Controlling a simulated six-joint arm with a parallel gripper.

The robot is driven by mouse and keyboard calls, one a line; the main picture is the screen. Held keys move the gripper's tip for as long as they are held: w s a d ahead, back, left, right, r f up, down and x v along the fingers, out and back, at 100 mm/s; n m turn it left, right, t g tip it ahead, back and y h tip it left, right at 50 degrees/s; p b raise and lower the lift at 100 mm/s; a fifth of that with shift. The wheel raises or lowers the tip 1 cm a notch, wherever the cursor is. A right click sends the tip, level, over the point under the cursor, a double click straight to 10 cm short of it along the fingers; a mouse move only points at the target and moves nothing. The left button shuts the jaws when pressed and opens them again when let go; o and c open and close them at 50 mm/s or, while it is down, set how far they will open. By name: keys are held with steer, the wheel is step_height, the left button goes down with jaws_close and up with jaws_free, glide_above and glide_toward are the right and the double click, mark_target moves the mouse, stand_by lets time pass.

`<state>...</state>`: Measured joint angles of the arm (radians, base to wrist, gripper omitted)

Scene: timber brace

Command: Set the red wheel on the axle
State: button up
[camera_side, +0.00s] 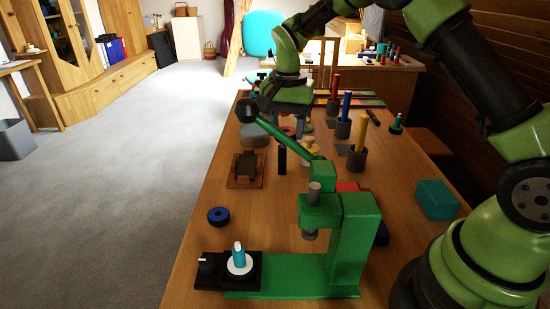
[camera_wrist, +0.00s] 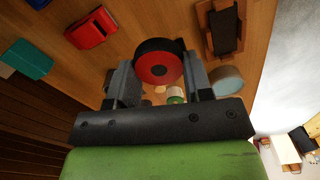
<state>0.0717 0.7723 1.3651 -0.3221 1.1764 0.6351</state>
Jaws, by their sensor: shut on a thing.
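The red wheel (camera_wrist: 160,67), a black disc with a red hub, sits between the two fingers of my gripper (camera_wrist: 159,76) in the wrist view. Its red face is towards the wrist camera. In the side view my gripper (camera_side: 284,138) is above the middle of the table; the narrow dark shape below it may be the wheel edge-on. A dark block on a wooden board (camera_side: 246,168) lies left of it, also in the wrist view (camera_wrist: 225,30). I cannot make out an axle on it for certain.
A green lever press (camera_side: 350,235) stands at the front, with a white disc and teal peg (camera_side: 240,258) on its base. A blue wheel (camera_side: 218,215) lies left of it. A red block (camera_wrist: 91,28) and a teal box (camera_side: 436,199) are at the right. Coloured posts in cups (camera_side: 358,155) stand behind.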

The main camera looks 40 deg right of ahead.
steer(key=s+d+r+n, duration=0.5)
steer(key=s+d+n, duration=0.2)
steer(key=n, duration=0.1)
steer(key=s+a+f+n, duration=0.3)
steer(key=s+n, duration=0.1)
steer(key=w+a+r+m, duration=0.2)
steer(key=w+a+r, duration=0.25)
steer(key=r, duration=0.25)
steer(key=w+a+r+m, duration=0.25)
steer(key=a+r, duration=0.25)
steer(key=r, duration=0.3)
steer(key=a+f, duration=0.2)
steer(key=a, duration=0.8)
steer(key=a+f, duration=0.2)
steer(key=a, duration=0.8)
steer(key=m, duration=0.3)
glide_above(238, 247)
step_height(238, 247, down, 14)
steer(key=shift+w+d+f, duration=0.1)
steer(key=shift+w+f, duration=0.05)
steer(key=shift+f, duration=1.05)
steer(key=shift+w+d+f, duration=0.1)
steer(key=shift+f, duration=1.05)
steer(key=shift+w+d+f, duration=0.1)
steer(key=shift+w+f, duration=0.05)
steer(key=shift+f, duration=1.05)
